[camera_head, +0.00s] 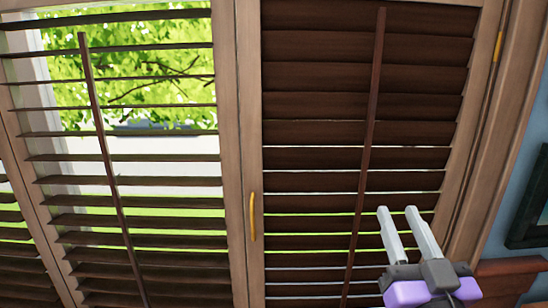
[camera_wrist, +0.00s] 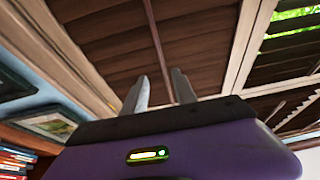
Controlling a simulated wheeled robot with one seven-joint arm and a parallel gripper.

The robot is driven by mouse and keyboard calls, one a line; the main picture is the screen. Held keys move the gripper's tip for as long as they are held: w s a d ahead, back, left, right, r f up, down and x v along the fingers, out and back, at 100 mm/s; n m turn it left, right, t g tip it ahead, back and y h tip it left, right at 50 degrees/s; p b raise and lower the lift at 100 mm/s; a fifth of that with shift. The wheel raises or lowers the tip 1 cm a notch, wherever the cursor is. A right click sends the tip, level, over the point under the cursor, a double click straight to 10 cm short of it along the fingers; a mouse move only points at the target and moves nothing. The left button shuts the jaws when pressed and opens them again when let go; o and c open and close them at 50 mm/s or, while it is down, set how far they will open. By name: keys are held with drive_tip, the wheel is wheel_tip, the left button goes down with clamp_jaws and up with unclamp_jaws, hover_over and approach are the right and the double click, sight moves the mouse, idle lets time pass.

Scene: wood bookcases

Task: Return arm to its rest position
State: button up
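My gripper (camera_head: 402,222) is at the lower right in the head view, in front of the dark closed slats of the right shutter panel (camera_head: 325,105). Its two pale fingers point up and stand apart with nothing between them. In the wrist view my gripper (camera_wrist: 161,88) also shows its two fingers apart and empty, above the purple hand body. The head view does not show how far the fingers are from the slats.
The left shutter panel (camera_head: 150,182) has open slats with greenery outside. A yellow handle (camera_head: 252,216) is on the middle frame. A dark picture frame (camera_head: 530,205) hangs at the right. The wrist view shows a framed picture (camera_wrist: 48,125) and several books (camera_wrist: 14,160) at the left.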

drive_tip(key=s+f+g, duration=0.3)
drive_tip(key=s+f, duration=1)
drive_tip(key=s, duration=0.5)
drive_tip(key=s+f+g, duration=0.4)
drive_tip(key=s+f, duration=1)
drive_tip(key=s, duration=0.5)
drive_tip(key=shift+s, duration=0.1)
